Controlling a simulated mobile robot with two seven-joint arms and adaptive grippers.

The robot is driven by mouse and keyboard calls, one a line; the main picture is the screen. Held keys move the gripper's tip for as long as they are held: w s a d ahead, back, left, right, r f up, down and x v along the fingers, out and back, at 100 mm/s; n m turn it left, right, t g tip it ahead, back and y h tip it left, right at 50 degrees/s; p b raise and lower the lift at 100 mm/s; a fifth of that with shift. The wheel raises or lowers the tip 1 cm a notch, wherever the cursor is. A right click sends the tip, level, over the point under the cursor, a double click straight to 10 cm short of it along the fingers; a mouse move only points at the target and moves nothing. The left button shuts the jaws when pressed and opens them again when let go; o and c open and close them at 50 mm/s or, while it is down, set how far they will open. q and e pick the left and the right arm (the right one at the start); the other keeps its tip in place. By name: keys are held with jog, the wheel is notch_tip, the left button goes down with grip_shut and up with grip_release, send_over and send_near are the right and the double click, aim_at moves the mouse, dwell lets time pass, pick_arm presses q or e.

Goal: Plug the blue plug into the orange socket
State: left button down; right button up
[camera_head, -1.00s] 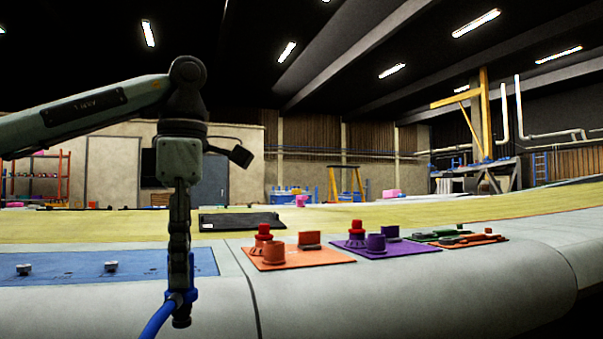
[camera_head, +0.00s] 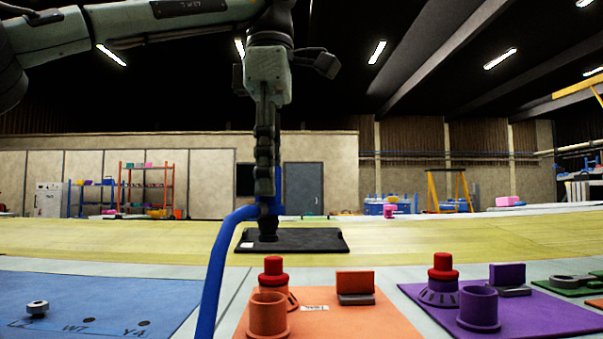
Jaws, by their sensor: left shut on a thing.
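My left gripper (camera_head: 266,215) comes down from the upper left and points straight down. It is shut on the blue plug (camera_head: 278,190), which shows only in part behind the fingers. A blue cable (camera_head: 216,270) hangs from the plug and runs down out of the picture. The orange socket (camera_head: 268,315) is an open round cup on an orange plate (camera_head: 350,318), below the gripper in the picture and apart from it. A red-topped orange knob (camera_head: 274,272) stands just behind the socket, and an orange block (camera_head: 355,284) stands to its right. My right gripper does not show.
A purple plate (camera_head: 545,318) with a purple cup (camera_head: 478,308) and a red-topped knob (camera_head: 441,277) lies to the right. A blue mat (camera_head: 90,295) with a small metal part (camera_head: 37,308) lies left. A black flat panel (camera_head: 310,241) lies behind.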

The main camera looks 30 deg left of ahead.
aim_at(267, 226)
pick_arm(q)
jog(key=shift+w+a+r, duration=0.1)
jog(key=shift+w+r, duration=0.15)
jog(key=shift+r, duration=0.05)
jog(key=shift+s+f, duration=0.2)
jog(key=shift+f, duration=0.5)
notch_tip(267, 226, down, 3)
jog(key=shift+f, duration=0.35)
jog(key=shift+f+b, duration=0.35)
jog(key=shift+f, duration=0.45)
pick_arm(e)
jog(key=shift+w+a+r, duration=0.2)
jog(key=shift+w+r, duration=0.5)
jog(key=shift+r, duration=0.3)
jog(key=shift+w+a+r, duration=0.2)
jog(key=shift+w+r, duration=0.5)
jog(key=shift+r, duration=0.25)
pick_arm(q)
jog(key=shift+f, duration=0.15)
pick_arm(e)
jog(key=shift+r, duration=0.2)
pick_arm(q)
jog(key=shift+f, duration=0.15)
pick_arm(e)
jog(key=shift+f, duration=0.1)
